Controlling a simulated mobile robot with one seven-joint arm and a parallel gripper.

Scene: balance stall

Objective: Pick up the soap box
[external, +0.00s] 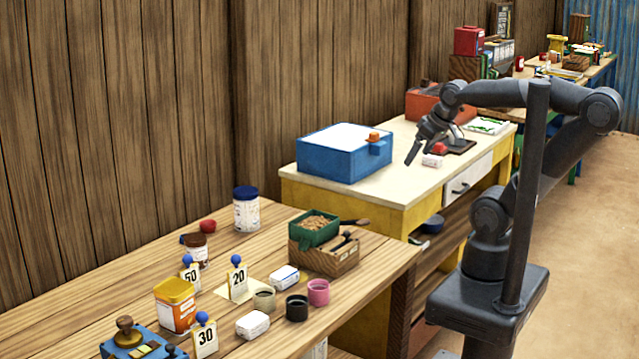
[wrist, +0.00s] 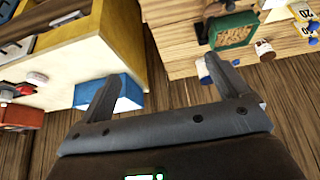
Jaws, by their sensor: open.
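Several small pale boxes could be the soap box; their labels are too small to read. One white box (external: 433,160) lies on the cream-topped yellow table, just below my gripper in the external view. Another white box (external: 252,324) and a white-and-blue box (external: 285,277) lie on the near wooden table. My gripper (external: 426,150) is open and empty above the cream tabletop. In the wrist view its two fingers (wrist: 165,68) are spread with nothing between them. A small white box (wrist: 37,78) shows at the far left there.
A blue box (external: 340,158) stands on the cream tabletop (external: 400,185), left of my gripper; a red ball (external: 439,148) lies close by. The near table holds a green bin (external: 314,232), small cups (external: 318,292), a yellow tin (external: 176,305) and number signs (external: 205,338).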

